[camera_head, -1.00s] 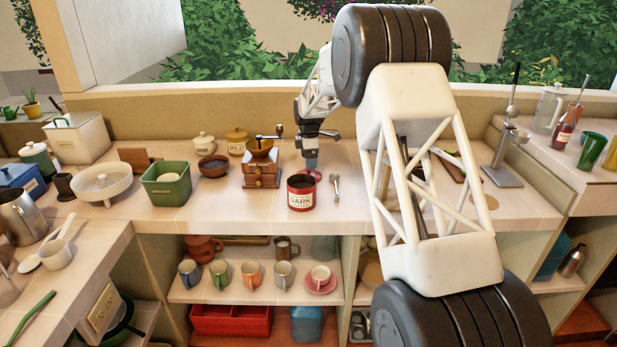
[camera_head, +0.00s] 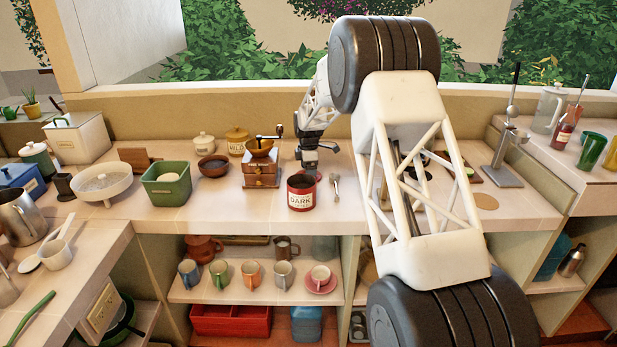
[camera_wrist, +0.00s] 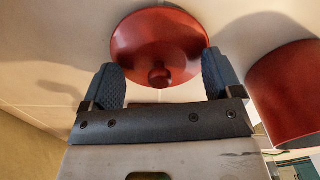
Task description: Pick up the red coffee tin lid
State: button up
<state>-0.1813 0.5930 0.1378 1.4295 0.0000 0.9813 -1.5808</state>
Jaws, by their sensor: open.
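The red coffee tin lid (camera_wrist: 160,40) lies on the counter in the wrist view, with its round knob towards my gripper. My gripper (camera_wrist: 163,82) is open, its two dark fingers spread at the near edge of the lid, either side of the knob. I cannot tell whether the fingers touch it. In the head view my gripper (camera_head: 309,168) is low over the counter, just behind the red tin (camera_head: 301,193) labelled DARK. The lid is mostly hidden there behind the tin and the gripper. The tin also shows at the right of the wrist view (camera_wrist: 287,92).
A wooden coffee grinder (camera_head: 261,168) stands left of the tin, and a small metal scoop (camera_head: 336,188) lies to its right. A green box (camera_head: 166,183) and a brown bowl (camera_head: 213,167) are further left. The counter's front edge is close before the tin.

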jog(key=shift+c, duration=0.5)
jog(key=shift+f, duration=0.15)
grip_shut()
jog(key=shift+r, duration=5.15)
